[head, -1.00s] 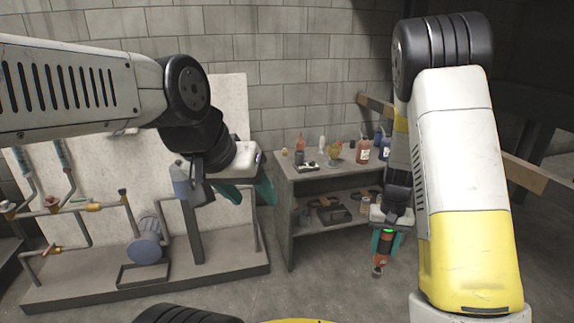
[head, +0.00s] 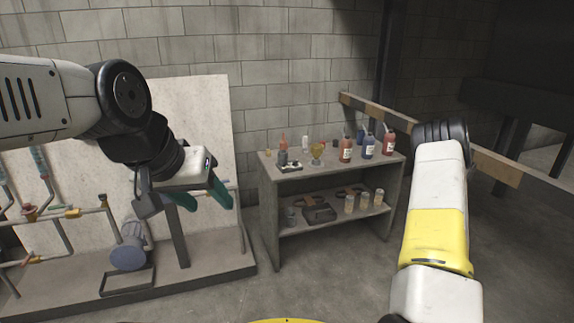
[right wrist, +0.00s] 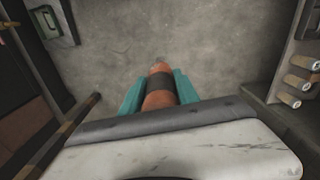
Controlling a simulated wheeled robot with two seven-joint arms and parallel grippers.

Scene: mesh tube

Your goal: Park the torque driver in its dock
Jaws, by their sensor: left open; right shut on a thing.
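The torque driver (right wrist: 160,85), orange with a black band, shows in the right wrist view. My right gripper (right wrist: 160,92) is shut on it, with a teal finger on each side and the tip pointing away over the floor. Its rear end is hidden behind the gripper body. In the head view the right gripper and the driver are out of sight. My left gripper (head: 205,196) is open and empty in front of the pale panel. I cannot tell which thing is the dock; a small dark-and-white fixture (head: 290,168) sits on the shelf unit's top.
The grey shelf unit (head: 268,215) stands by the wall, with several bottles (head: 346,149) on top and jars and a dark box (head: 319,211) below. A pipe rig with a blue motor (head: 128,257) stands at the left. The floor (head: 330,275) before the shelves is clear.

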